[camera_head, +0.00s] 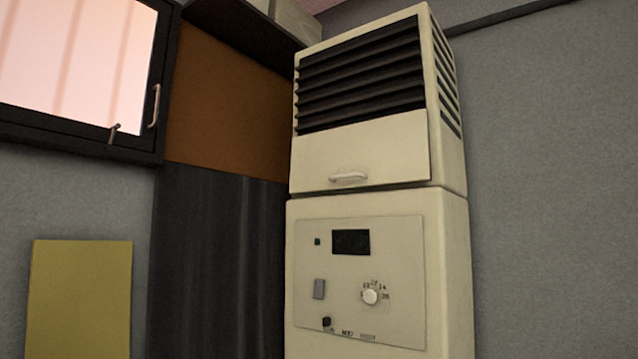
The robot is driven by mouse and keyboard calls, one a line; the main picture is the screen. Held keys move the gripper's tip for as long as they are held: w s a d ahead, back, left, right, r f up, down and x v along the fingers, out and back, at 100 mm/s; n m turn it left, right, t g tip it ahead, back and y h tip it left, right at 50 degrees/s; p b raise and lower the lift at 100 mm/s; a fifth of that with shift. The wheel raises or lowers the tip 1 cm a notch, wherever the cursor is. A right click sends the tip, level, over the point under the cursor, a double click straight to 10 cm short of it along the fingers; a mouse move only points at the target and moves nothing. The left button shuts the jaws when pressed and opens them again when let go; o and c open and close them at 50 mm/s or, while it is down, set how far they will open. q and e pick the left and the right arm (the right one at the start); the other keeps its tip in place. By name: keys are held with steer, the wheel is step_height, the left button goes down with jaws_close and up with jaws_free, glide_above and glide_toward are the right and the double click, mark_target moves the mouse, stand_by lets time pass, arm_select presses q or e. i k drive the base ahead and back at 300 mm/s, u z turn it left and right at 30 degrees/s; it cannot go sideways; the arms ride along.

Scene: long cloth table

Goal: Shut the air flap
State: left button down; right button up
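A tall cream air unit (457,270) stands in the middle of the head view. Dark slatted louvres (360,78) show uncovered in its upper front. Just below them is a flat cream panel (375,147) with a small pale handle (348,177) near its lower edge. This panel looks like the air flap; it sits below the louvres and does not cover them. I cannot tell how it is hinged or whether it slides. Neither of my grippers is in view.
A dark-framed window (75,60) is at upper left. A yellow board (80,300) is at lower left. Grey wall (560,180) fills the right.

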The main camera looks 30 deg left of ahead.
mark_target(393, 149)
steer(key=u, duration=0.5)
steer(key=i, duration=0.95)
steer(key=u, duration=0.05)
